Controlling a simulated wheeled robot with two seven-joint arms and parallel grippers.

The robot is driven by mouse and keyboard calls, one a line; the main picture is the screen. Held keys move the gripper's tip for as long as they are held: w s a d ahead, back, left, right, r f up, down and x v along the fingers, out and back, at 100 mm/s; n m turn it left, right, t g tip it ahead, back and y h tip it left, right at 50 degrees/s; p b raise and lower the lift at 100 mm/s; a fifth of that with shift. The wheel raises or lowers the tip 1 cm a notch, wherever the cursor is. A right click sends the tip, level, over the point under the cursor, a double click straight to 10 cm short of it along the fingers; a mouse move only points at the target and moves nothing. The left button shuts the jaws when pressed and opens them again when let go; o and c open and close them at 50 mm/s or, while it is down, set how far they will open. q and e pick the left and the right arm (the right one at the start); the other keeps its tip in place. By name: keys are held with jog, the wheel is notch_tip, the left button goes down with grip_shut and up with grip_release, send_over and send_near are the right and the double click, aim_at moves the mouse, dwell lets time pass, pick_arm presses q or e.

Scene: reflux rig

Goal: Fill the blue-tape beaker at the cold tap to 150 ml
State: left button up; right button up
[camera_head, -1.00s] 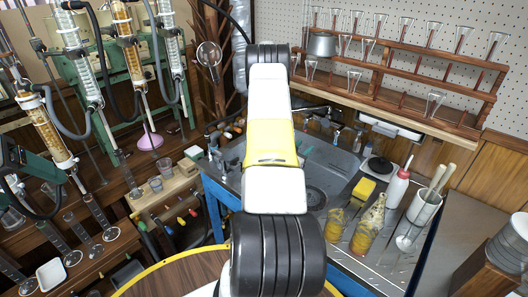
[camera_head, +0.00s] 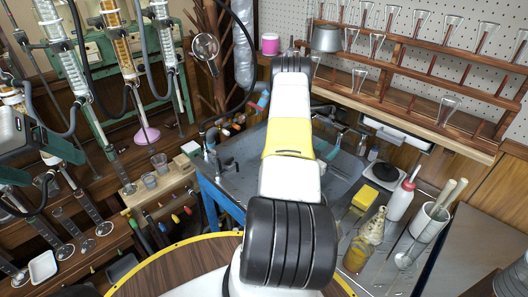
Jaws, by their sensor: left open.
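One of my arms, white, yellow and black, reaches from the bottom middle over the sink (camera_head: 238,152); I take it as my left arm. My left gripper (camera_head: 291,46) is at its far end, mostly hidden behind the arm links, and looks empty. My right gripper is not in view. Small clear beakers (camera_head: 150,181) stand on a wooden block left of the sink; I see no blue tape on them. A dark tap-like fitting (camera_head: 328,110) shows behind the sink, right of the arm. I cannot tell which tap is cold.
A yellow sponge (camera_head: 364,196), a white wash bottle (camera_head: 401,198), a flask with amber contents (camera_head: 358,254) and a pot of rods (camera_head: 430,221) crowd the bench right of the sink. A wooden glassware rack (camera_head: 440,68) hangs behind. Glass columns (camera_head: 115,45) stand at left.

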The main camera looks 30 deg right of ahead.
aim_at(338, 141)
jog(key=x, duration=0.6)
jog(key=shift+w+d, duration=0.1)
jog(key=shift+d, duration=0.25)
grip_shut()
jog(key=shift+d, duration=0.35)
jog(key=n, duration=0.3)
jog(key=shift+s+d+r+n, duration=0.15)
jog(key=shift+s+d+n, duration=0.1)
jog(key=shift+n, duration=0.15)
jog(key=n, duration=0.3)
jog(key=shift+s+d+r, duration=0.1)
jog(key=shift+s+r, duration=0.2)
jog(key=shift+s, duration=0.1)
jog(key=shift+w, duration=0.1)
dwell(2.0)
